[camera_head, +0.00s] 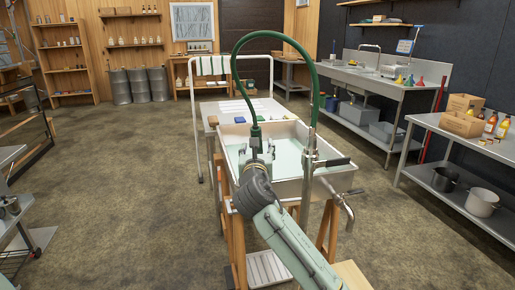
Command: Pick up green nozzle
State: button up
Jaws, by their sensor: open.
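The green nozzle (255,131) hangs at the end of a curved green hose (262,34), over the left side of a white basin (342,168). The hose arches up from a metal standpipe (309,152) at the right of the basin. My gripper (255,147) is open at the nozzle's lower part, and its fingers are small in view. I cannot tell whether they touch the nozzle. My wrist and forearm rise from the lower right and hide part of the basin.
The basin stands on a wooden frame, with a lever handle (333,162) and a bent spout (338,197) at its right front. A metal table (207,107) stands behind it. A steel counter (480,146) is at the right. The floor at the left is open.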

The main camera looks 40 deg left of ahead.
aim_at(256, 131)
jog(key=shift+f+p+x, duration=0.2)
jog(key=shift+p+x, duration=0.4)
jog(key=shift+x, duration=1.2)
jog(key=shift+f+p+x, duration=0.2)
jog(key=shift+p+x, duration=0.4)
jog(key=shift+x, duration=1.25)
jog(key=shift+f+p+x, duration=0.2)
jog(key=shift+p+x, duration=0.4)
jog(key=shift+x, duration=1.2)
jog(key=shift+s+a, duration=0.15)
grip_shut()
